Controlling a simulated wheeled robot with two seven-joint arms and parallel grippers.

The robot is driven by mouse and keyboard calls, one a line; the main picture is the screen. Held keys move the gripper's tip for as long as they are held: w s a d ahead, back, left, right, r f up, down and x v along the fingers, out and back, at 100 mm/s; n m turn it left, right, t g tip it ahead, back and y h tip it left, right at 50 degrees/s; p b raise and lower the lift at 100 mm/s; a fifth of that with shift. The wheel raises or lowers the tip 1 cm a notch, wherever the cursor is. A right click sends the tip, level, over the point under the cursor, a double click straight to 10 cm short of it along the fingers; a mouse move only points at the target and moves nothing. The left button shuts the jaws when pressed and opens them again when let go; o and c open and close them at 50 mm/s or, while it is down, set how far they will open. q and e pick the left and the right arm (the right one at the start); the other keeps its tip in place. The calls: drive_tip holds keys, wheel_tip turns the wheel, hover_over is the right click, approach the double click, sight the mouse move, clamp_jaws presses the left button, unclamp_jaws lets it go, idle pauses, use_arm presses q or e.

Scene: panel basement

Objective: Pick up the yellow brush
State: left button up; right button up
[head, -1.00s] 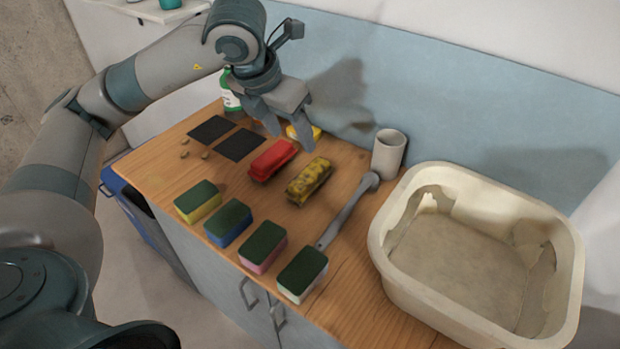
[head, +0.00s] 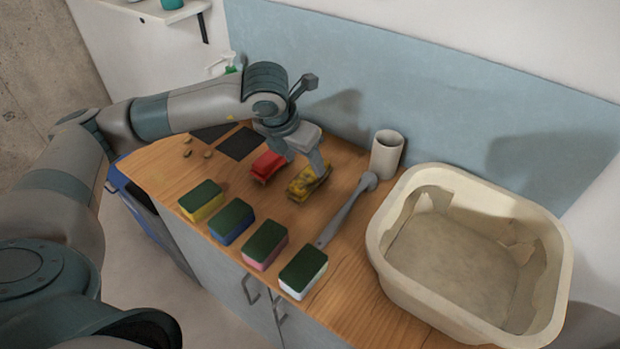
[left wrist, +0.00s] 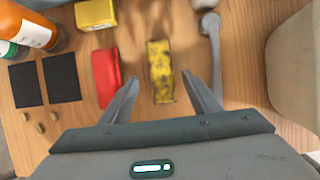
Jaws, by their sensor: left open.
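The yellow brush (head: 308,186), with dark mottled patches, lies on the wooden counter to the right of a red brush (head: 268,166). My left gripper (head: 302,164) is open above the yellow brush. In the left wrist view the yellow brush (left wrist: 160,72) shows between the two open fingers (left wrist: 160,88), lengthwise to them. The left finger there is close to the red brush (left wrist: 105,76). I see no grip on anything. In the head view the gripper hides the far end of the yellow brush. My right gripper is not in view.
Several sponges stand along the counter's front, including a white-and-green one (head: 303,272). A grey long-handled tool (head: 345,212), a cup (head: 387,154) and a beige basin (head: 385,275) are to the right. A yellow block (left wrist: 96,14) and bottles (left wrist: 30,30) are behind.

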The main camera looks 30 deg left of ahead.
sight(309, 172)
use_arm(q)
drive_tip(key=shift+w+d+f+p, duration=0.1)
drive_tip(key=shift+w+f+p, duration=0.15)
drive_tip(key=shift+f+p, duration=0.5)
drive_tip(key=p+x, duration=0.1)
drive_tip(key=x, duration=0.1)
drive_tip(key=shift+w+f, duration=0.2)
drive_tip(key=shift+f, duration=0.15)
drive_tip(key=shift+w+f, duration=0.1)
drive_tip(key=shift+f, duration=0.25)
drive_tip(key=shift+c, duration=0.3)
drive_tip(key=c, duration=1)
